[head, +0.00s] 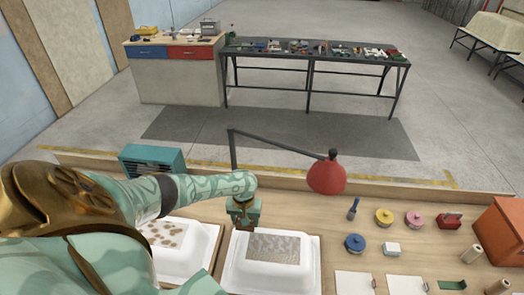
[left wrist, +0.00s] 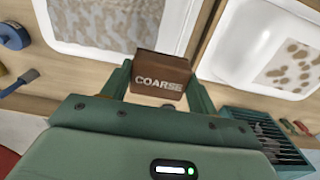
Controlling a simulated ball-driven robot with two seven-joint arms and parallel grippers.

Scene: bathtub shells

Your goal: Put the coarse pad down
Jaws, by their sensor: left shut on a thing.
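My left gripper (head: 244,222) is shut on the coarse pad (left wrist: 160,73), a brown block marked "COARSE" in pale letters. In the left wrist view the pad sits between the two green fingers of the gripper (left wrist: 158,90). In the head view the gripper hangs at the back edge of the middle white tub shell (head: 304,277), which has a grey speckled patch (head: 273,247). Whether the pad touches anything below is unclear. The left white shell (head: 205,240) has a brown-spotted patch (head: 165,233). My right gripper is not in view.
A red lamp (head: 327,176) arches over the bench behind the shells. A teal vented box (head: 152,160) stands at the back left. To the right are a blue disc tin (head: 355,243), a brush (head: 353,208), a small white block (head: 391,249), white sheets (head: 354,283) and an orange box (head: 502,228).

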